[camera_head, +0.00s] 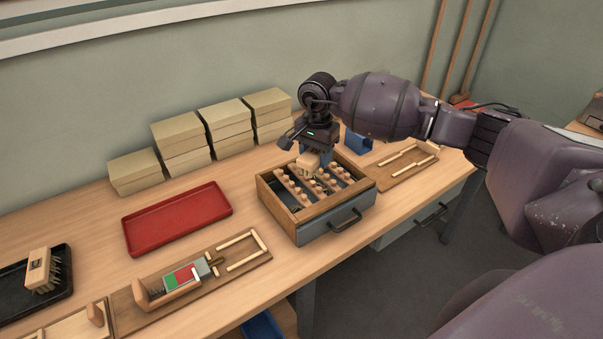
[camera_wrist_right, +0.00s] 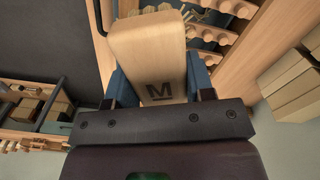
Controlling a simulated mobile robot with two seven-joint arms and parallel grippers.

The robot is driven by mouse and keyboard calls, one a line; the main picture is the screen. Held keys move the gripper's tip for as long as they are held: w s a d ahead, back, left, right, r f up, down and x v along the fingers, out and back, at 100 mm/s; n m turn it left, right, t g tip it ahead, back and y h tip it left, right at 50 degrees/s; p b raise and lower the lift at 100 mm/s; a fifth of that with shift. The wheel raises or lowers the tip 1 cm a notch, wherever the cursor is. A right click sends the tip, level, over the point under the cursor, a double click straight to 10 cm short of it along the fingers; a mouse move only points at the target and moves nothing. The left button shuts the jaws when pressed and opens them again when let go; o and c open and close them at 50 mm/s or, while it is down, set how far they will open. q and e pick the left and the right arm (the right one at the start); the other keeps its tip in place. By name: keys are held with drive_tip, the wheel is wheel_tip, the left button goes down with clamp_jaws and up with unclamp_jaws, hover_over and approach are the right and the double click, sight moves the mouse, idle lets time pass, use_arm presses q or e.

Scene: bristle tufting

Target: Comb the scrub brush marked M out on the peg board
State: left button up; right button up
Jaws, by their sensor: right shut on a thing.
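The scrub brush marked M (camera_wrist_right: 150,62) has a pale wooden block with a dark M near its end, seen in the right wrist view. My right gripper (camera_wrist_right: 158,90) is shut on this block, one blue finger on each side. In the head view the brush (camera_head: 308,163) is over the peg board (camera_head: 337,175), rows of wooden pegs inside an open wooden box. My left gripper is not in view.
A red tray (camera_head: 178,218) lies left of the box (camera_head: 290,226). Another brush (camera_head: 40,268) stands on a black tray (camera_head: 32,300) at far left. A fixture with a red and green plate (camera_head: 182,277) is in front. Stacked cartons (camera_head: 183,142) line the wall.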

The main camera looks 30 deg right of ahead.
sight(322, 171)
drive_tip(key=d+m, duration=0.1)
drive_tip(key=w+d+m, duration=0.1)
drive_tip(key=m, duration=0.1)
drive_tip(key=shift+w+d, duration=0.1)
drive_tip(key=shift+d, duration=0.15)
drive_tip(key=shift+w+d+f+m, duration=0.3)
drive_tip(key=shift+d+m, duration=0.25)
drive_tip(key=shift+m, duration=0.15)
drive_tip(key=shift+f, duration=0.65)
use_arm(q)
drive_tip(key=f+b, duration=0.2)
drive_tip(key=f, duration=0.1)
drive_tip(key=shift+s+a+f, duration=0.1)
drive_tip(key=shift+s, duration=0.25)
use_arm(e)
wheel_tip(322, 171, down, 5)
drive_tip(key=shift+f, duration=0.15)
use_arm(q)
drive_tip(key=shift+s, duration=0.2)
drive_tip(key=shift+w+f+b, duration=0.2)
drive_tip(key=shift+b, duration=0.15)
use_arm(e)
drive_tip(key=shift+f, duration=0.25)
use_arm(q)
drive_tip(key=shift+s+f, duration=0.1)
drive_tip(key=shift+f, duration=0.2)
use_arm(e)
drive_tip(key=shift+f, duration=0.3)
